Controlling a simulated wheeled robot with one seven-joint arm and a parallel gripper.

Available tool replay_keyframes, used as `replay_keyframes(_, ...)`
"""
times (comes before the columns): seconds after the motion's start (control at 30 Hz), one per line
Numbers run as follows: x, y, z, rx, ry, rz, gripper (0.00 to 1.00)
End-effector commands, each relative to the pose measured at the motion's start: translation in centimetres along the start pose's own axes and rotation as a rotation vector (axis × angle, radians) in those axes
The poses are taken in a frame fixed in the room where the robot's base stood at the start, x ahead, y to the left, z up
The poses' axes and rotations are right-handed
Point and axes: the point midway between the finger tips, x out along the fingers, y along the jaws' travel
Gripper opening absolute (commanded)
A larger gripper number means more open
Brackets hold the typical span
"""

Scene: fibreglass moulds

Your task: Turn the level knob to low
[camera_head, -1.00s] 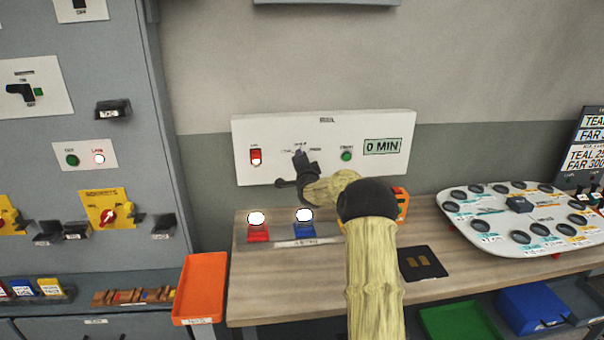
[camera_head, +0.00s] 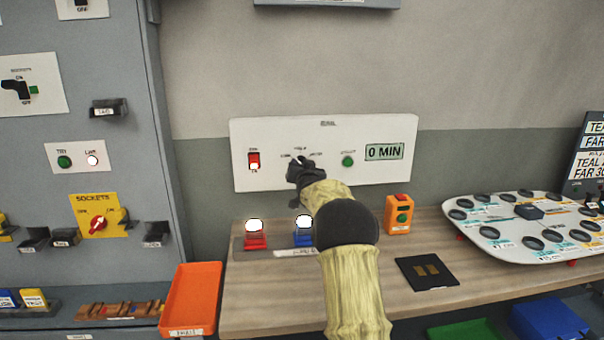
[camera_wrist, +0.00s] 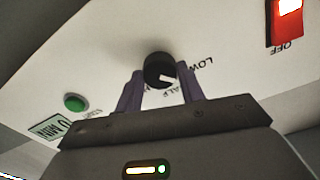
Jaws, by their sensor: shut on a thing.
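The white control panel (camera_head: 215,150) is on the wall above the bench. In the wrist view, the round black level knob (camera_wrist: 158,66) shows a white pointer mark, directed between the HALF and LOW (camera_wrist: 196,62) labels. My gripper (camera_wrist: 160,80) has its two purple fingers shut on the knob, one on each side. In the head view, my gripper (camera_head: 300,165) is against the panel and hides most of the knob.
The panel also bears a lit red switch (camera_head: 254,160), a green button (camera_head: 348,161) and a display (camera_head: 384,151) reading 0 MIN. Red and blue lit buttons (camera_head: 255,236) and an orange box (camera_head: 398,216) stand on the bench below. An orange tray (camera_head: 190,300) is at its left.

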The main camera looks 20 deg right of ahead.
Motion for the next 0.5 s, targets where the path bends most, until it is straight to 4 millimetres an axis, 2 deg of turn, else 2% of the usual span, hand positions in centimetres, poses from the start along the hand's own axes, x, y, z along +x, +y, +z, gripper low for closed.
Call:
replay_keyframes(0.03, 0.0, 0.04, 0.52, -0.041, -0.005, 0.0, 0.16)
replay_keyframes(0.2, 0.0, 0.04, 0.48, -0.161, -0.005, 0.0, 0.16)
replay_keyframes(0.5, 0.02, 0.05, 0.37, -0.27, -0.006, 0.0, 0.16)
